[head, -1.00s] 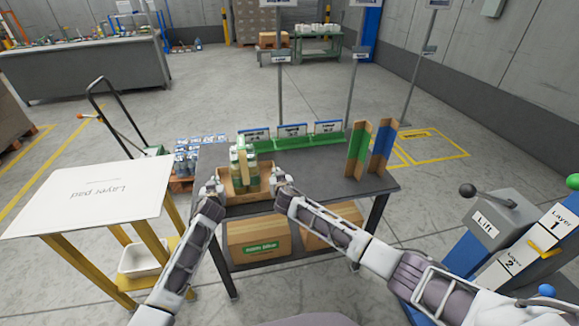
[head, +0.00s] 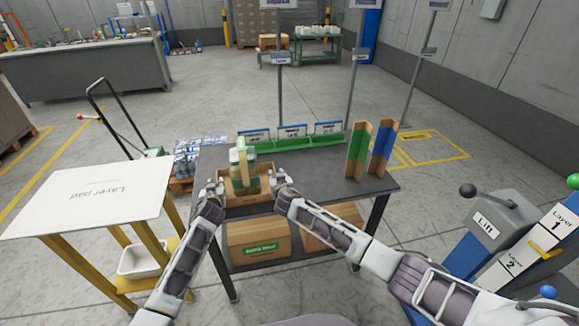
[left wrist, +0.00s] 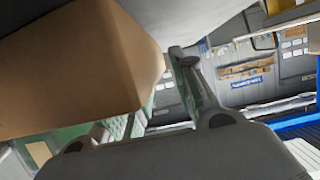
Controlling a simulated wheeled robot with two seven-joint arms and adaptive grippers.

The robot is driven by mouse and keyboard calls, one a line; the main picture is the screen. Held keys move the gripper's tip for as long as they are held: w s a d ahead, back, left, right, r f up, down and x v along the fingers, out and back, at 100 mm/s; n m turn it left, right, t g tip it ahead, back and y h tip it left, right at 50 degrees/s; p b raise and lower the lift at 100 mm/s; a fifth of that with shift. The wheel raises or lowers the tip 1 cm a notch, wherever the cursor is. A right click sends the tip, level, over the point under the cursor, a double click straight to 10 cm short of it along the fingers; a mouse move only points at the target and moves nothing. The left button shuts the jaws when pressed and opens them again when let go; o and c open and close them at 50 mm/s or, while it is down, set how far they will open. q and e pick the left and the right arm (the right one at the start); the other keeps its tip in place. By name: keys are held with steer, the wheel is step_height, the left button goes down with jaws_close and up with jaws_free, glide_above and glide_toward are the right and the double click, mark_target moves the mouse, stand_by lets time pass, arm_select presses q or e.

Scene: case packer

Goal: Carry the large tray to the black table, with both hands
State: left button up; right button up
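The large tray (head: 247,199) is an open brown cardboard tray on the near left part of the black table (head: 318,180). Green-and-clear containers (head: 245,172) stand in it. My left gripper (head: 216,190) is at the tray's left end and my right gripper (head: 281,191) at its right end; both look close against it. In the left wrist view, brown cardboard (left wrist: 75,70) fills the upper left, beside one finger of my left gripper (left wrist: 180,65). The other finger is hidden. The right fingertips are too small to read.
Green-edged label holders (head: 295,143) line the table's back, and green and blue corner boards (head: 370,150) stand at its right. Closed boxes (head: 260,240) lie on the shelf below. A layer pad stand (head: 90,195) is at left, a lift console (head: 490,225) at right. The table's middle is clear.

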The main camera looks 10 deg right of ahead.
arm_select(q)
steer(key=shift+v, duration=5.85)
arm_select(e)
steer(key=shift+s, duration=0.2)
steer(key=shift+v, duration=5.8)
